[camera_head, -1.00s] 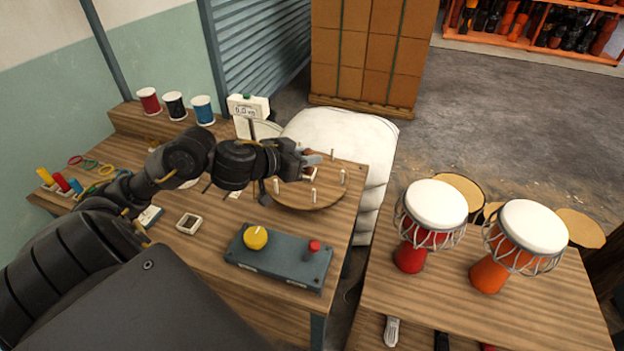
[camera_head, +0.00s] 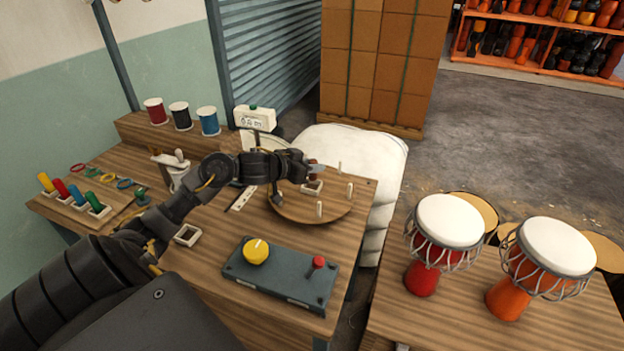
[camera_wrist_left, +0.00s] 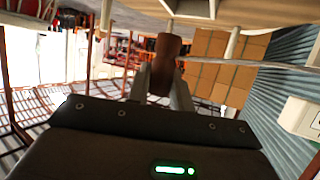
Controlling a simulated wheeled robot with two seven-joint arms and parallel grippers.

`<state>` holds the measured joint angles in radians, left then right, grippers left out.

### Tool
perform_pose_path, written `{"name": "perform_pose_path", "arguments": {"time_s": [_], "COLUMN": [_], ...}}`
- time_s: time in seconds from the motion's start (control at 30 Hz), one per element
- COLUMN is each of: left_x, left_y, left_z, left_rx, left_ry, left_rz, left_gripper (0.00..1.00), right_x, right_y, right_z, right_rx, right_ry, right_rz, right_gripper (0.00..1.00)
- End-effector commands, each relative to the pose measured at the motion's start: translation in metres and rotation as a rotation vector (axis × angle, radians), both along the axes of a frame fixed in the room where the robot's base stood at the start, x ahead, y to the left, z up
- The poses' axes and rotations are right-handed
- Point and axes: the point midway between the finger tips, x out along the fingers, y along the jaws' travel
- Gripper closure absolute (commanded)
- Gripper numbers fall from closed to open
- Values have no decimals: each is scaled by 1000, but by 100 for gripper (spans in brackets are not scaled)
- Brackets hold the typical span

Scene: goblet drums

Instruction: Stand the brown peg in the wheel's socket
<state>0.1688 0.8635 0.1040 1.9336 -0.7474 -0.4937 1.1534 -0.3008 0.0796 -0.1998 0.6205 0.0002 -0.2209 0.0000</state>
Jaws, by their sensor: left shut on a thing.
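The brown peg (camera_wrist_left: 166,62) shows between the two fingers of my left gripper (camera_wrist_left: 163,85) in the left wrist view, and the gripper is shut on it. That view appears upside down, with wood and white pins along its top. In the head view my left gripper (camera_head: 308,168) is over the far part of the round wooden wheel (camera_head: 300,210). A small reddish-brown part of the peg (camera_head: 314,163) shows at the fingertips. The wheel's pale square socket (camera_head: 312,188) lies just below and in front of the fingers. The peg appears apart from the socket. My right gripper is out of view.
White pins (camera_head: 350,191) stand around the wheel. A grey control box (camera_head: 280,278) with a yellow knob and red lever stands in front of it. An empty square holder (camera_head: 188,235) lies left. Coloured pegs (camera_head: 75,193) stand at far left, spools (camera_head: 181,117) behind.

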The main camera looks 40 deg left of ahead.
Motion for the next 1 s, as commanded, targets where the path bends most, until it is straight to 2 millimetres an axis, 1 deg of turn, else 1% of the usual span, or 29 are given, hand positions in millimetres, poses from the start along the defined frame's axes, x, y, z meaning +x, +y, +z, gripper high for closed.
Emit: {"name": "perform_pose_path", "arguments": {"time_s": [0.03,0.1,0.33,0.5,0.6,0.8,1.0], "left_x": [3,6,9,11,11,11,11], "left_y": [3,6,8,10,10,10,10], "left_z": [-5,-9,-15,-39,-47,-48,-51], "left_rx": [-4,-1,-1,-2,-1,0,-1], "left_ry": [1,0,0,3,1,-1,0], "left_rz": [2,2,0,1,-1,0,0], "left_gripper": [100,100,100,100,100,100,100], "right_x": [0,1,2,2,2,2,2], "right_y": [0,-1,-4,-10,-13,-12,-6], "right_z": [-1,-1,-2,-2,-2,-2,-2], "right_rx": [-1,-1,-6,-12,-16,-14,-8], "right_ry": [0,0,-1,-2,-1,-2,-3], "right_rz": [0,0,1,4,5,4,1], "right_gripper": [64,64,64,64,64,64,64]}}
